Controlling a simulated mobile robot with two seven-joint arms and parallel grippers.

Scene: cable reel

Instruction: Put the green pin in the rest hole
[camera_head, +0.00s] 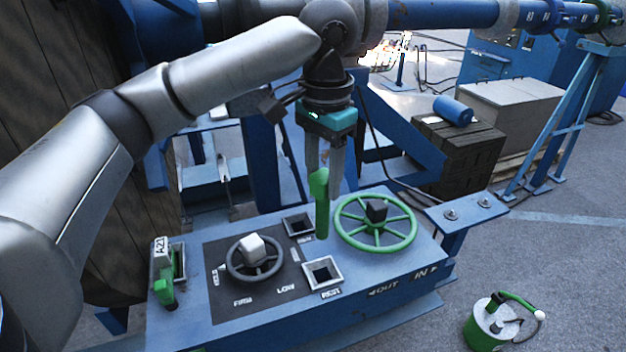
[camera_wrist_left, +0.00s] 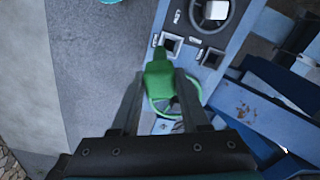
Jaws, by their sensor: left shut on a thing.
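My left gripper (camera_head: 325,172) points down over the blue panel, shut on the green pin (camera_head: 321,205). The pin hangs about upright in the air, apart from the panel as far as I can tell. The rest hole (camera_head: 322,272) is a square, metal-rimmed socket marked REST near the panel's front edge; it looks empty. In the left wrist view the pin (camera_wrist_left: 159,78) sits between the fingers, just below the rest hole (camera_wrist_left: 171,42) in the picture. My right gripper is not in view.
A second square socket (camera_head: 298,225) lies behind the rest hole. A green handwheel (camera_head: 376,222) stands close to the right of the pin. A dark knob wheel (camera_head: 254,257) is left, with a green lever (camera_head: 164,290) at the panel's left end.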

